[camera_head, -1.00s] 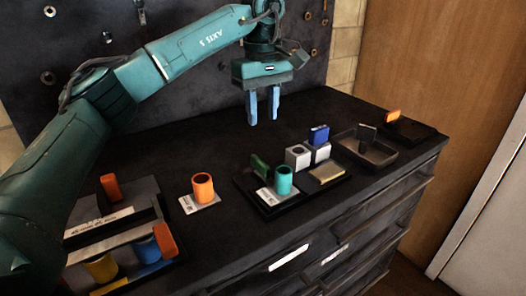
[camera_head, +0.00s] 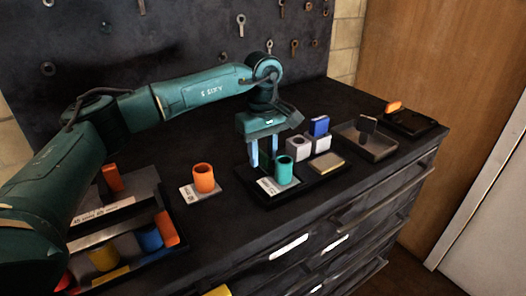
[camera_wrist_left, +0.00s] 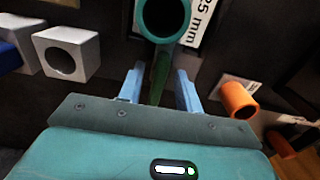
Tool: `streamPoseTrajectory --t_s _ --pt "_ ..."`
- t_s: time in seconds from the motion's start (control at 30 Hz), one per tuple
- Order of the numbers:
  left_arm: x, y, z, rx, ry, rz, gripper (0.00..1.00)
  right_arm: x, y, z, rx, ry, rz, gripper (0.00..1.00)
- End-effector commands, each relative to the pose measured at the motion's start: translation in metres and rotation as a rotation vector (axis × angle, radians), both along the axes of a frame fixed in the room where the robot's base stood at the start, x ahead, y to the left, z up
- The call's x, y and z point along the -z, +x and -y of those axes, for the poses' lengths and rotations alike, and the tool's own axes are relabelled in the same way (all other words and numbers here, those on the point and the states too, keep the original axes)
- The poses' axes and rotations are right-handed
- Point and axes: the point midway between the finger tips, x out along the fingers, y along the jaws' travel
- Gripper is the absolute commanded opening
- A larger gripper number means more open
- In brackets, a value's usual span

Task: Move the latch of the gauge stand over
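The gauge stand appears to be the black tray (camera_head: 318,186) holding a teal ring (camera_head: 284,170) beside a white label, with grey blocks (camera_head: 298,148) behind. A dark green upright piece, perhaps the latch (camera_wrist_left: 160,72), stands behind the teal ring in the left wrist view. My left gripper (camera_head: 264,165) points down over the tray's left part, just behind the ring. It also shows in the left wrist view (camera_wrist_left: 159,84), open, with the green piece between its fingers and gaps visible beside it. In the head view the gripper mostly hides this piece. My right gripper is out of view.
An orange ring (camera_head: 204,178) stands on a labelled plate left of the tray. A blue block (camera_head: 320,127), a grey bin (camera_head: 378,145) and a black box with an orange tab (camera_head: 393,107) are to the right. A bin with coloured pieces (camera_head: 105,232) is at left.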

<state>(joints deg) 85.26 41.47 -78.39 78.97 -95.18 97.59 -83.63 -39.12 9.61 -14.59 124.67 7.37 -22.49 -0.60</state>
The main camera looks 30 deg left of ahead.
Motion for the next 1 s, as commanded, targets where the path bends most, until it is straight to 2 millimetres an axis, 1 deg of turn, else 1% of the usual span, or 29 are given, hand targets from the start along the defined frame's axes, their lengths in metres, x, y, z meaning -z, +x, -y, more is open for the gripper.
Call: streamPoseTrajectory --t_s 0.17,0.6,1.0 --pt "0.0001 -0.0001 -0.0001 0.000 0.000 0.000 0.35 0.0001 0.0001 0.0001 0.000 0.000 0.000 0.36" --pt "-0.0002 -0.0001 0.0000 0.000 0.001 -0.001 0.00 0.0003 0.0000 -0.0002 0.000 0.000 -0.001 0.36" --pt "-0.0006 0.0002 0.0003 -0.032 0.000 -0.001 0.00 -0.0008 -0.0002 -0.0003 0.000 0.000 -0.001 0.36"
